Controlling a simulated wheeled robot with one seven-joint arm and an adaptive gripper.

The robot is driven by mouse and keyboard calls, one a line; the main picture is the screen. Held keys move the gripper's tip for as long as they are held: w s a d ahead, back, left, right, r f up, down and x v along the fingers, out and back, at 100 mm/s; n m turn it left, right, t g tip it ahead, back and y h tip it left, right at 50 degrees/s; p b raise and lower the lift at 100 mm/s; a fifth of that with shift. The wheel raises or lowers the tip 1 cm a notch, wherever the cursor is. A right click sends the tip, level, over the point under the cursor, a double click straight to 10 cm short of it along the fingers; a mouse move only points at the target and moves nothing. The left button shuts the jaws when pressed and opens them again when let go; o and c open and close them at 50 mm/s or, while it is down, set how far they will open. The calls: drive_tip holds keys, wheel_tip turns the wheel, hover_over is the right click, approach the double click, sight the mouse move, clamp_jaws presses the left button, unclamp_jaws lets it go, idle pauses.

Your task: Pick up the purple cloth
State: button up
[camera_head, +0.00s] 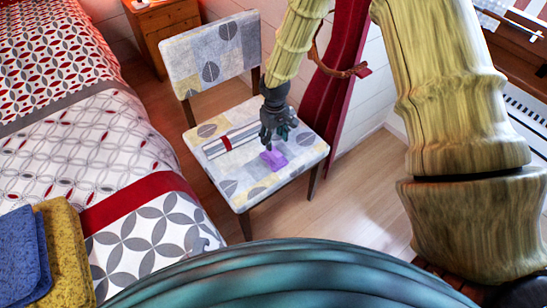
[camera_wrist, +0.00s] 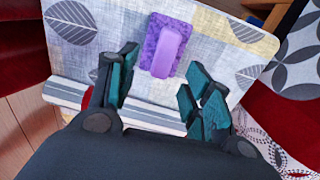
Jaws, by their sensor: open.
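The purple cloth (camera_head: 274,159) lies on the patterned seat of a chair (camera_head: 241,193), toward the front right of the seat. In the wrist view the cloth (camera_wrist: 153,50) shows a darker purple layer with a lighter strip on top, and lies beyond the fingers, between their directions. My gripper (camera_head: 279,141) is above the seat, just behind the cloth in the head view. In the wrist view its teal fingers (camera_wrist: 158,90) are spread apart with nothing between them. I cannot tell the exact height of the fingertips above the seat.
A striped rolled item (camera_head: 235,138) with a red band lies on the seat beside my gripper. The chair's backrest (camera_head: 211,53) rises behind. A bed (camera_head: 130,160) stands at left with folded blue (camera_head: 20,255) and yellow (camera_head: 64,245) cloths. A red curtain (camera_head: 333,75) hangs at right.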

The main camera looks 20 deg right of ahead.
sight(274, 150)
drive_tip(key=shift+s+a+f+b, duration=0.1)
drive_tip(key=shift+s+f+b, duration=0.1)
drive_tip(key=shift+f, duration=1.6)
drive_tip(key=shift+s+a+f+b, duration=0.1)
drive_tip(key=shift+s+f, duration=0.05)
drive_tip(key=shift+f, duration=1.65)
clamp_jaws()
